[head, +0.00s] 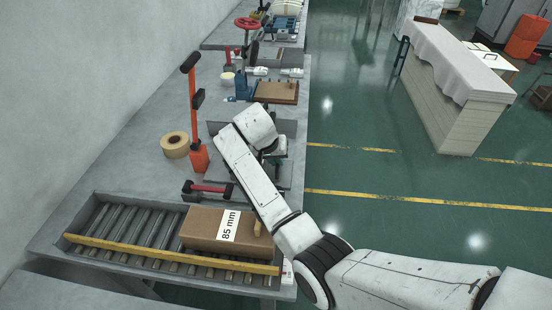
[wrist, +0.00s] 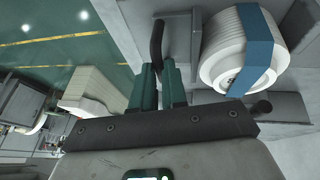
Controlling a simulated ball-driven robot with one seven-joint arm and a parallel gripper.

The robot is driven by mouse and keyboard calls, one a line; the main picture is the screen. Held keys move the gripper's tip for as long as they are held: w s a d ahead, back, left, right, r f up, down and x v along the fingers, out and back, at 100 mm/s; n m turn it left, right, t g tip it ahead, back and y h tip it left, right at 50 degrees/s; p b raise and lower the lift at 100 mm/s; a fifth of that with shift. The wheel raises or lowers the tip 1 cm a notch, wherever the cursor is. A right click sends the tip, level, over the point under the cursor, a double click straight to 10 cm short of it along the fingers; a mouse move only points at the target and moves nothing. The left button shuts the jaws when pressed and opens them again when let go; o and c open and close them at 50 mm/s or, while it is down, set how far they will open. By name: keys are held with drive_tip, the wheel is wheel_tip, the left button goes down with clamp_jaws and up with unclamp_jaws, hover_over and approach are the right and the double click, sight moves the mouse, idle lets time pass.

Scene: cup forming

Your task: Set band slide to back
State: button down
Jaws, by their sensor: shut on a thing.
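My gripper (wrist: 157,68) has its two dark green fingers shut on a dark curved handle (wrist: 156,38) in the wrist view. The handle's upper end sticks out past the fingertips. I cannot tell for sure that it belongs to the band slide. A white ribbed roll or stack (wrist: 218,60) with a blue band (wrist: 258,45) around it lies beside the fingers, on the right of the wrist view. In the head view my arm covers most of the grey station (head: 285,127) where my gripper is, and the handle is hidden there.
A roller tray with a yellow bar (head: 160,255) holds a brown carton (head: 205,228) marked 85 mm. An orange post (head: 198,158), a tape roll (head: 174,145) and a red-handled tool (head: 212,189) stand near my arm. A dark knob (wrist: 262,107) shows near the banded stack.

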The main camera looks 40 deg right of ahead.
idle(0.5)
drive_tip(key=s+d+p, duration=0.2)
drive_tip(key=shift+s+r, duration=0.15)
drive_tip(key=shift+s, duration=0.25)
drive_tip(key=shift+s+d, duration=0.15)
drive_tip(key=c, duration=1.2)
unclamp_jaws()
drive_tip(key=shift+d, duration=0.1)
drive_tip(key=shift+o, duration=0.2)
drive_tip(key=shift+a+r, duration=0.15)
drive_tip(key=shift+a, duration=0.05)
drive_tip(key=v, duration=1)
